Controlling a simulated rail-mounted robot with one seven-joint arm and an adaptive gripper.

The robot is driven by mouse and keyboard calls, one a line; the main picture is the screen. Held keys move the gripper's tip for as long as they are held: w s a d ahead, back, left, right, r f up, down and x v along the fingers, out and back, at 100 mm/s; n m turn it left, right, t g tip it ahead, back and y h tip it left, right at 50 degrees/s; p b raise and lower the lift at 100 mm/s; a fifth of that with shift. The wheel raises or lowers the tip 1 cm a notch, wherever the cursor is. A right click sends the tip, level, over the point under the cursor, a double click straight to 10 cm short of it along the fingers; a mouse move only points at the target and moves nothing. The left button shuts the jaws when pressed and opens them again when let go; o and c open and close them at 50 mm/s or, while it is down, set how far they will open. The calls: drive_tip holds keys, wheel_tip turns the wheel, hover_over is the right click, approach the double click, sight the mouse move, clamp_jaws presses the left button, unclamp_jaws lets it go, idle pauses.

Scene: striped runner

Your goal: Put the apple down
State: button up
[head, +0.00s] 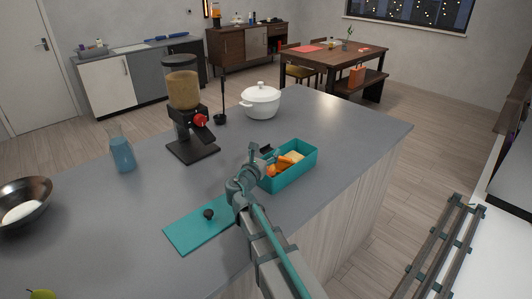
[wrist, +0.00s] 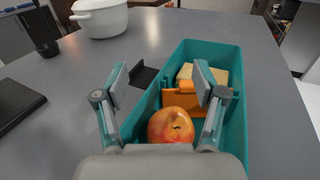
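The red-orange apple (wrist: 171,126) lies at the near end of the teal box (wrist: 240,118). My gripper (wrist: 160,82) is open, its two fingers apart on either side above the apple, with visible gaps between them and the fruit. In the head view my gripper (head: 262,153) is at the left side of the teal box (head: 292,178) and partly covers its near end. Whether the apple touches the box floor cannot be told.
The box also holds an orange piece (wrist: 183,101) and a bread-like piece (wrist: 217,76). A teal lid (head: 185,237) lies on the counter. A white pot (head: 261,103), dispenser (head: 184,100), blue jug (head: 122,153) and dark bowl (head: 24,197) stand around. The counter's right end is clear.

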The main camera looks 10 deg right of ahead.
drive_tip(key=shift+r+p, duration=0.35)
drive_tip(key=shift+r, duration=0.2)
drive_tip(key=b+v, duration=0.2)
drive_tip(key=v, duration=1)
drive_tip(key=shift+f, duration=0.2)
